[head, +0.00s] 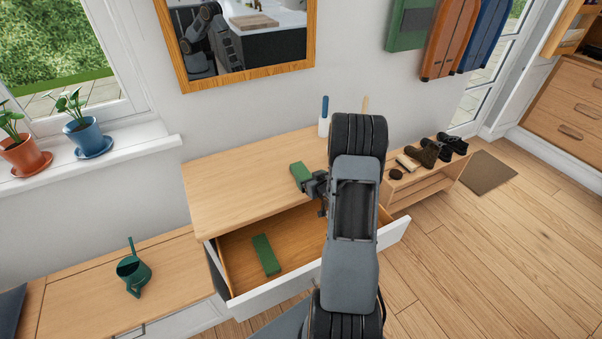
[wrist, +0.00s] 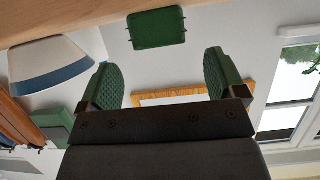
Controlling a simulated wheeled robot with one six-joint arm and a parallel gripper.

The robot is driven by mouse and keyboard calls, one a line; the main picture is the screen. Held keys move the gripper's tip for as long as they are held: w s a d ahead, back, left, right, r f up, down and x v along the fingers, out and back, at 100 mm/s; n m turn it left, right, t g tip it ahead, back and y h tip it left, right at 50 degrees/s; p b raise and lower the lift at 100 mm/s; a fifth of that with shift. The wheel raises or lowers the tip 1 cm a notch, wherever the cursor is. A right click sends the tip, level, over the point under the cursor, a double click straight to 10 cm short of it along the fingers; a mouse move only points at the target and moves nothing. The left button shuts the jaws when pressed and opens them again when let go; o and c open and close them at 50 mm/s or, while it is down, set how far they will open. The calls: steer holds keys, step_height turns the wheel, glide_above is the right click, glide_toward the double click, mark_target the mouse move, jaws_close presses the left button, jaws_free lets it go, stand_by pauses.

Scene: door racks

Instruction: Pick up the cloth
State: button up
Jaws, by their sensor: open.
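Another green flat block (head: 266,254) lies in the open drawer (head: 232,262). I cannot tell for certain which green piece is the cloth. My arm hides part of the dresser and drawer.
The drawer front (head: 275,290) juts out below the dresser top (head: 235,185). A white bottle with a blue top (head: 324,115) stands at the back. A watering can (head: 132,270) is on the left bench. A shoe rack (head: 425,178) is at right. The left dresser top is clear.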

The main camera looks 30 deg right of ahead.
mark_target(304, 174)
steer(key=shift+p+x, duration=1.1)
steer(key=shift+x, duration=2.25)
steer(key=shift+f, duration=0.1)
steer(key=c, duration=1.1)
